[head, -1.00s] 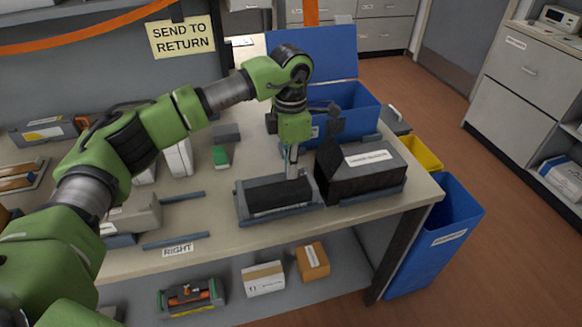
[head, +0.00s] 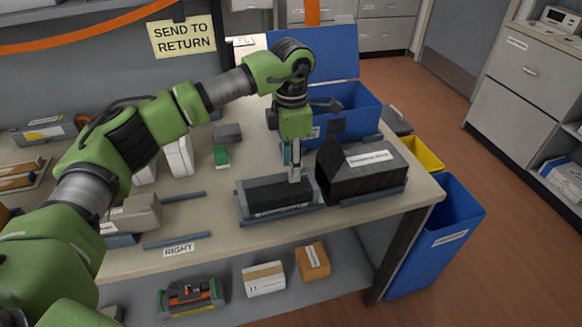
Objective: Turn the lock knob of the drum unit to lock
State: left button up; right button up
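The drum unit (head: 276,190) appears to be the low dark block with a pale label along its front, lying in a grey tray (head: 243,208) near the front edge of the table. My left gripper (head: 294,175) points straight down at the back right end of this block, with its fingertips at or just above it. I cannot tell whether they touch it or how far apart they are. The lock knob cannot be made out; the fingers may hide it. My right gripper is not in view.
A black labelled box (head: 372,176) stands close on the right of the tray. A blue open bin (head: 350,112) is behind. Grey rails (head: 177,240) and a "RIGHT" label (head: 179,250) lie to the left. A blue waste bin (head: 440,245) stands off the table's right end.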

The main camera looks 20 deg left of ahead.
pick_arm(q)
notch_tip(320, 180, up, 10)
jog(key=shift+r, duration=0.25)
dwell(0.5)
